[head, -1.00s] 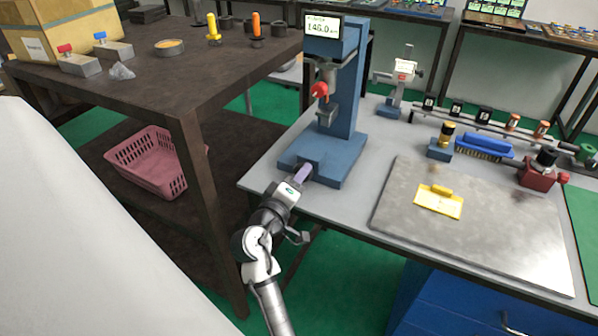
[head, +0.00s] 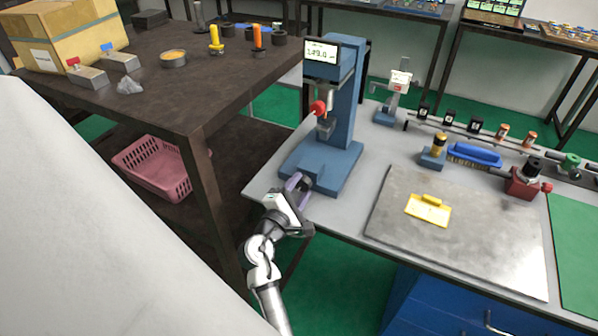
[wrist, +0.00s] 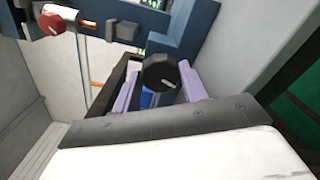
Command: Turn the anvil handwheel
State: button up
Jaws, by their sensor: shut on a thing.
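The blue bench press (head: 345,110) stands at the left end of the grey bench, with a lit display (head: 321,51) on top. In the wrist view, a black faceted knob with a white mark, which I take as the anvil handwheel (wrist: 160,73), sits between my lavender fingers. My gripper (head: 298,184) is at the front of the press base, rolled over, and shut on this handwheel; it also shows in the wrist view (wrist: 157,82). In the head view the fingers hide the handwheel. A red knob (head: 319,107) is higher on the press.
A small gauge stand (head: 394,98) is behind. A dark table (head: 130,95) stands to the left, with a pink basket (head: 150,165) below.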

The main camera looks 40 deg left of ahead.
jog(key=shift+n, duration=1.2)
jog(key=o, duration=1)
jog(key=shift+c, duration=0.2)
jog(key=b+v, duration=0.4)
jog(key=v, duration=0.9)
jog(key=shift+s+d, duration=0.15)
jog(key=shift+s, duration=0.2)
